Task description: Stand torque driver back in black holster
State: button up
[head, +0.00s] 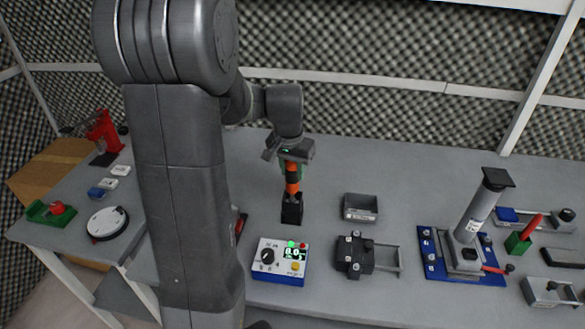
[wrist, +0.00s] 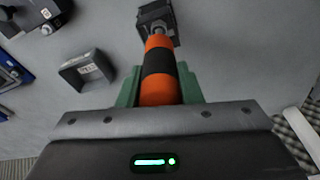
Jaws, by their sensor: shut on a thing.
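The torque driver (head: 292,178) has an orange handle with a black band and a thin shaft. My gripper (head: 292,164) is shut on its handle and holds it upright, tip down. The black holster (head: 291,211) stands on the table directly below the driver. In the wrist view the driver (wrist: 159,72) runs between the green finger pads, and its tip end meets the holster (wrist: 157,18). The shaft's end appears at or inside the holster's mouth; the depth cannot be told.
A blue-and-white meter (head: 279,261) with a lit display stands in front of the holster. A grey bin (head: 360,208) and a black clamp fixture (head: 354,254) are to the right. A blue-based press (head: 462,255) stands further right. The table behind the holster is clear.

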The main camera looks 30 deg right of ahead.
aim_at(292, 180)
jog(key=shift+f+b, duration=1.65)
jog(key=shift+f, duration=0.65)
jog(key=o, duration=1.1)
jog(key=r, duration=0.4)
jog(key=a+r, duration=0.1)
jog(key=r, duration=0.4)
jog(key=s+r, duration=0.1)
jog(key=r, duration=0.3)
jog(key=shift+s+a+r, duration=0.1)
jog(key=shift+a+r, duration=0.3)
jog(key=shift+f, duration=0.1)
jog(key=f, duration=0.4)
jog(key=d+f, duration=0.1)
jog(key=f, duration=0.4)
jog(key=w+f, duration=0.1)
jog(key=f, duration=0.3)
jog(key=shift+w+d+f, duration=0.1)
jog(key=shift+d+f, duration=0.25)
jog(key=shift+d, duration=0.05)
jog(key=shift+r+p, duration=0.3)
jog(key=shift+r, duration=0.1)
